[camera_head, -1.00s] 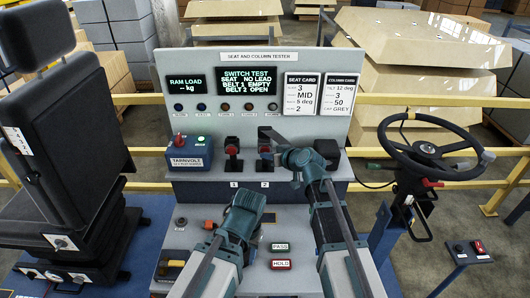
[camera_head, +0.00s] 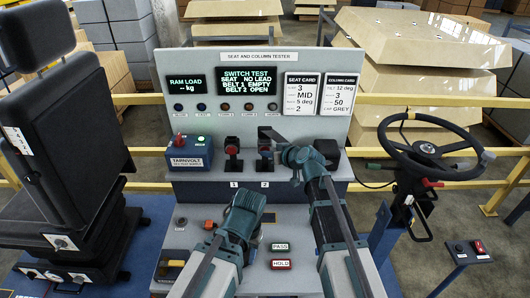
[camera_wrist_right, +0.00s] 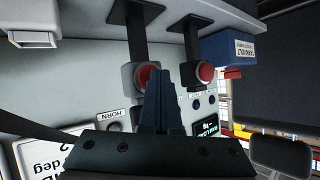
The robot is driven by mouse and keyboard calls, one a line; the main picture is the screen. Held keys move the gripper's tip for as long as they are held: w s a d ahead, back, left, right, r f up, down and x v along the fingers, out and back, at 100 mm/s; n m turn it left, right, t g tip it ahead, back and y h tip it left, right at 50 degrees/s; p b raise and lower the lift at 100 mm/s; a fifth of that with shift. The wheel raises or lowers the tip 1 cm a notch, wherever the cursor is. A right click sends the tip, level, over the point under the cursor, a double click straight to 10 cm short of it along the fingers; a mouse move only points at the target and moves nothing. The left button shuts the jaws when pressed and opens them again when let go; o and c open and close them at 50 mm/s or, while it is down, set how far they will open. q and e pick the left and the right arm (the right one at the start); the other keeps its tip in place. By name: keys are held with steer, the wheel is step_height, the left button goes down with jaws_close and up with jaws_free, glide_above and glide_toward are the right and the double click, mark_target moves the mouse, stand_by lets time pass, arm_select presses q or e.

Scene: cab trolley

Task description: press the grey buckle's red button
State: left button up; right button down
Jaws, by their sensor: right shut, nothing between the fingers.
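Two buckles on dark stalks stand at the tester panel, marked 1 and 2. Buckle 1 (camera_head: 232,150) has a red button and a dark body. Buckle 2 (camera_head: 265,165) is partly covered by my right gripper (camera_head: 268,133) in the head view. In the right wrist view, buckle 2 (camera_wrist_right: 129,76) looks grey, and its red button (camera_wrist_right: 145,74) is partly hidden behind the gripper's shut, empty fingertips (camera_wrist_right: 158,72). I cannot tell whether they touch. Buckle 1 shows beside it (camera_wrist_right: 188,74). My left arm reaches in low, but its fingers do not show.
A blue Tarnvolt box (camera_head: 189,152) stands left of the buckles. The screen (camera_head: 249,82) reads belt 1 empty, belt 2 open. A black seat (camera_head: 65,130) is at left, a steering wheel (camera_head: 428,150) at right. PASS (camera_head: 280,246) and HOLD (camera_head: 281,265) buttons lie in front.

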steer(key=shift+s, duration=0.1)
stand_by(0.3)
steer(key=shift+s, duration=0.8)
steer(key=shift+s, duration=0.1)
steer(key=s, duration=0.4)
steer(key=shift+s, duration=0.4)
stand_by(0.3)
steer(key=s+a+f+n+g+h, duration=0.1)
steer(key=s+f+g+h, duration=0.2)
steer(key=s, duration=0.4)
steer(key=s+a+f+g, duration=0.1)
steer(key=s+f+g, duration=0.2)
steer(key=s+f, duration=0.35)
steer(key=s+d+f+m+g+h, duration=0.2)
steer(key=s+d+g+h, duration=0.2)
steer(key=s, duration=0.7)
steer(key=d+h, duration=0.2)
steer(key=d, duration=0.1)
steer(key=shift+d, duration=0.2)
